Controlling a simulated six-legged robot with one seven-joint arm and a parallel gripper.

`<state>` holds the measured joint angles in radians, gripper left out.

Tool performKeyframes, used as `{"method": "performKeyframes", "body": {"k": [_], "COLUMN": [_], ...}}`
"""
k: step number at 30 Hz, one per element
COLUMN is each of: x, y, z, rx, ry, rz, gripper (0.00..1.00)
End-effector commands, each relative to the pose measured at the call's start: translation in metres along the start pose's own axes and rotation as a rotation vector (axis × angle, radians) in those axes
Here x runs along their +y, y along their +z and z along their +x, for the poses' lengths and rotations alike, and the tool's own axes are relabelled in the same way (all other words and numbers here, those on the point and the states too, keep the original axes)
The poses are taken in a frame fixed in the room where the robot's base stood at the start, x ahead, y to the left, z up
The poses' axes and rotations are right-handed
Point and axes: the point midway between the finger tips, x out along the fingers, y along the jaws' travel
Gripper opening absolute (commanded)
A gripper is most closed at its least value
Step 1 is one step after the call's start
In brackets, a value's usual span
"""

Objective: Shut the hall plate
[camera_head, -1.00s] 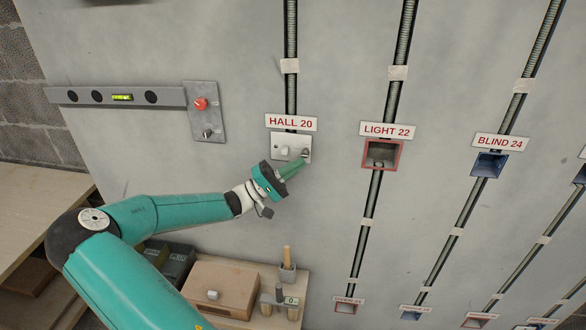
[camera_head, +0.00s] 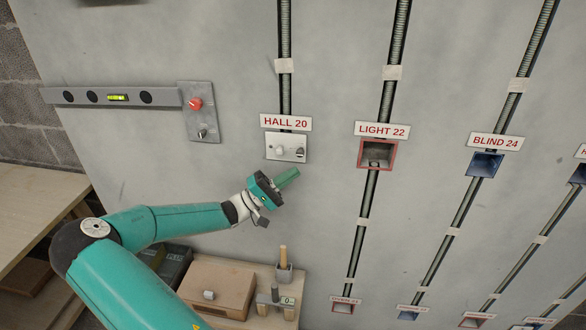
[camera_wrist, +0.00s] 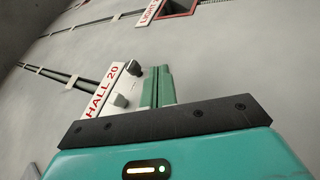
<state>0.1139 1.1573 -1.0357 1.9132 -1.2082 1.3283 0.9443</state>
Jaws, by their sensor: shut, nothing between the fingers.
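The hall plate (camera_head: 286,147) is a pale plate with a light knob, on the wall under the sign HALL 20 (camera_head: 286,122). It lies flat over its place in the head view, with no opening showing around it. A small dark slot shows at its right side. My gripper (camera_head: 294,174) is shut and empty, just below the plate and apart from it in the head view. In the wrist view my green fingers (camera_wrist: 157,86) are together and cover part of the plate (camera_wrist: 127,88).
A red-rimmed open box (camera_head: 377,154) sits under LIGHT 22, and a blue one (camera_head: 485,163) under BLIND 24. A switch panel (camera_head: 199,112) and a level (camera_head: 112,97) are at the left. A bench with a wooden box (camera_head: 218,287) stands below.

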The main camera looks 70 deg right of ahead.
Motion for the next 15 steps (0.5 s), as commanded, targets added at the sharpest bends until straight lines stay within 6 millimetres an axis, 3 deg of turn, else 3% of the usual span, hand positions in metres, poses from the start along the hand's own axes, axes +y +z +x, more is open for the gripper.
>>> {"method": "performKeyframes", "body": {"k": [15], "x": [0.000], "y": [-0.002], "z": [-0.097], "rx": [0.003], "ry": [0.000], "rz": [0.000], "gripper": [0.00]}}
